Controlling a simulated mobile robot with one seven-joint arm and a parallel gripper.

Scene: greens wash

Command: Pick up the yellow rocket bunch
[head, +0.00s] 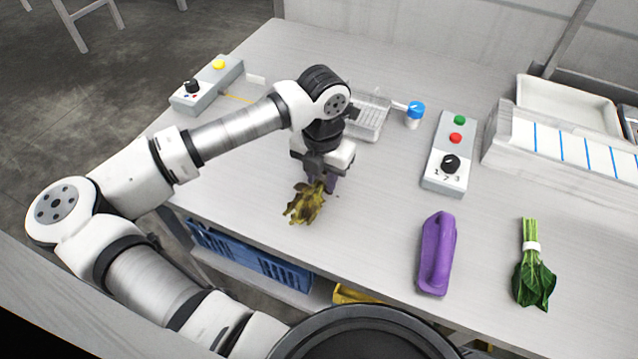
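The yellow rocket bunch (303,204), with wilted yellow-brown leaves, is at the middle of the grey table, near its front edge. My gripper (322,182) points down over the stem end of the bunch, and the leaves stick out toward the front left. The fingers are mostly hidden by the gripper body and the leaves. I cannot tell whether they are closed on the stems, or whether the bunch rests on the table or is slightly raised.
A purple object (436,254) and a green leafy bunch (533,270) lie to the right. A control box (446,165), a blue-capped bottle (414,115) and a wire tray (371,117) stand behind. A second button box (206,86) is back left. A blue crate (250,255) sits below the table.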

